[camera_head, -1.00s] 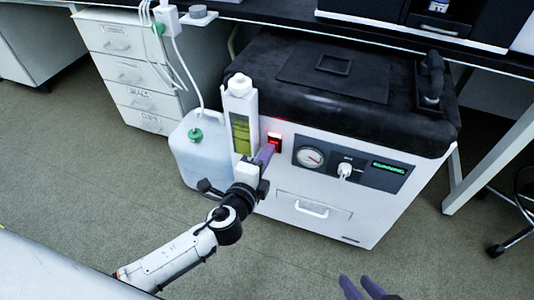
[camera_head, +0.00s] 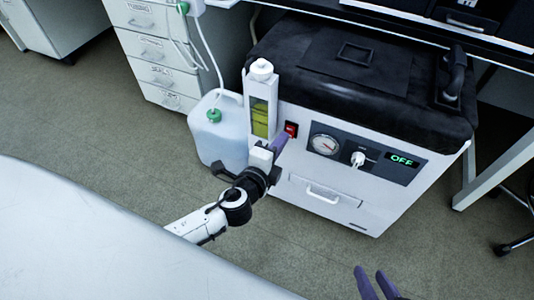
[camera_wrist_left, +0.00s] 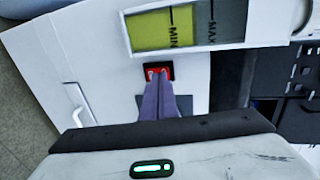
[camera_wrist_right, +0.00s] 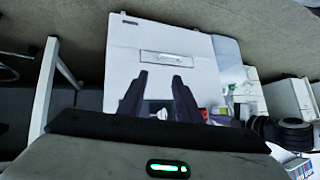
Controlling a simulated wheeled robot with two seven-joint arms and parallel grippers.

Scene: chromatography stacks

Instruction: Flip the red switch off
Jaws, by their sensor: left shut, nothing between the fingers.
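The red switch (camera_head: 291,129) sits in a black frame on the front of the white machine (camera_head: 325,208), left of the round gauge. It looks unlit, and the display (camera_head: 402,160) reads "OFF" in green. My left gripper (camera_head: 285,138) is shut, its purple fingertips at the switch, touching or almost touching it. The left wrist view shows the fingertips (camera_wrist_left: 158,80) over part of the red switch (camera_wrist_left: 154,71), hiding its lower part. My right gripper (camera_head: 372,272) is open and empty, low in front of the machine. Its spread fingers also show in the right wrist view (camera_wrist_right: 159,78).
A yellow-green level gauge (camera_head: 260,115) stands just left of the switch. A translucent canister (camera_head: 218,140) with a green cap is beside it. A white plug (camera_head: 358,158) sits right of the round gauge (camera_head: 325,145). A drawer cabinet (camera_head: 155,50) stands behind left. Floor in front is clear.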

